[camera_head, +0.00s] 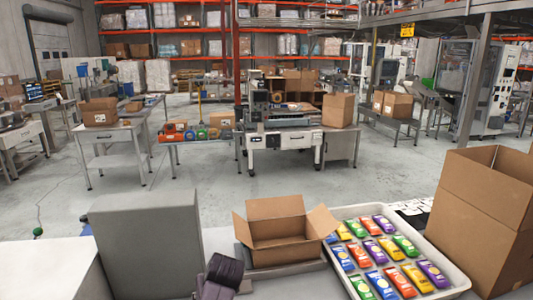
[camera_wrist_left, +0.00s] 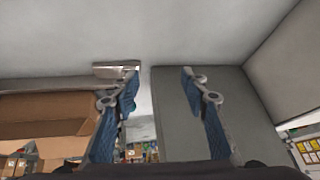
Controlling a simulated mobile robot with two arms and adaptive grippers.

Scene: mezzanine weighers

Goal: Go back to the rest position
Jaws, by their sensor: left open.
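My left gripper (camera_wrist_left: 160,78) shows in the left wrist view with its two blue-padded fingers apart. It is open and nothing is between the fingers. An open cardboard box (camera_wrist_left: 45,112) is to the left of the fingers in that view, and a grey panel (camera_wrist_left: 235,105) lies behind and beside the right finger. In the head view I cannot make out the fingers of the left gripper. My right gripper is in neither view.
In the head view, an open cardboard box (camera_head: 276,228) stands beside a white tray (camera_head: 459,272) of colourful packets. A taller carton (camera_head: 480,225) is at the right and a grey upright panel (camera_head: 148,245) at the left. Open floor (camera_head: 210,200) lies beyond, before workbenches and shelves.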

